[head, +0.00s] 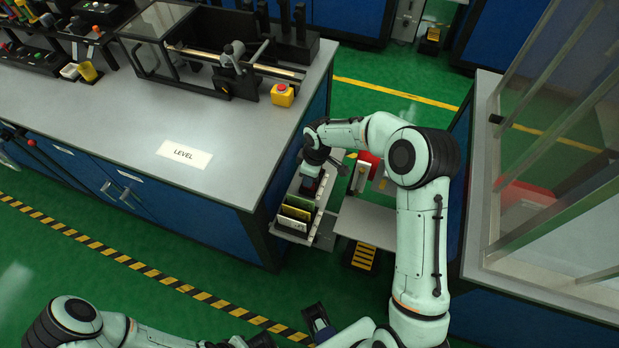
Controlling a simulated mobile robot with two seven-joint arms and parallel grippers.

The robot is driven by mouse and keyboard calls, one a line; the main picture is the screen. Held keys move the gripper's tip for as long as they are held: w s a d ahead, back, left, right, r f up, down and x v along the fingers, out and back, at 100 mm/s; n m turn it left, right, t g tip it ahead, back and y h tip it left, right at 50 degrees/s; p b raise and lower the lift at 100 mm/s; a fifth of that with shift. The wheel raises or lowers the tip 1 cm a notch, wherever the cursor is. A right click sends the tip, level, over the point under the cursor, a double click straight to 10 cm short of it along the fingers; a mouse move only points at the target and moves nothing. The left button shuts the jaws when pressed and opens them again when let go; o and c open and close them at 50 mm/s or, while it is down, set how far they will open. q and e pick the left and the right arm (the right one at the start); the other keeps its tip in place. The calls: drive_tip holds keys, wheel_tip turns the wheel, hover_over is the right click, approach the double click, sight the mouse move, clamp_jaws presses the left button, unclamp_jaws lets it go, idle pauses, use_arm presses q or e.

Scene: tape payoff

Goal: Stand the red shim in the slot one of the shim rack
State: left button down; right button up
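The shim rack appears to be the narrow grey tray (294,233) beside the workbench's right side. Green and yellow-olive shims (296,211) stand in its near part. My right gripper (311,184) points down over the far part of the tray. A small dark reddish patch shows at its fingertips. I cannot tell whether it is the red shim, or whether the fingers are shut on it. Slot one cannot be made out. My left gripper (318,323) is low at the bottom middle, away from the tray, its finger opening unclear.
The grey workbench (120,120) with a "LEVEL" label (185,154) stands left of the tray. A grey plate (366,222) lies right of it, with a red object (369,164) behind. A bench with clear panels (477,240) bounds the right. Green floor is free in front.

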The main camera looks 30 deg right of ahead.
use_arm(q)
drive_tip(key=shift+w+r+p, duration=0.15)
drive_tip(key=shift+r+p, duration=0.15)
drive_tip(key=shift+r, duration=0.1)
use_arm(e)
wheel_tip(320, 180, up, 11)
drive_tip(key=s, duration=0.1)
drive_tip(key=shift+d, duration=0.4)
drive_tip(key=shift+f, duration=0.1)
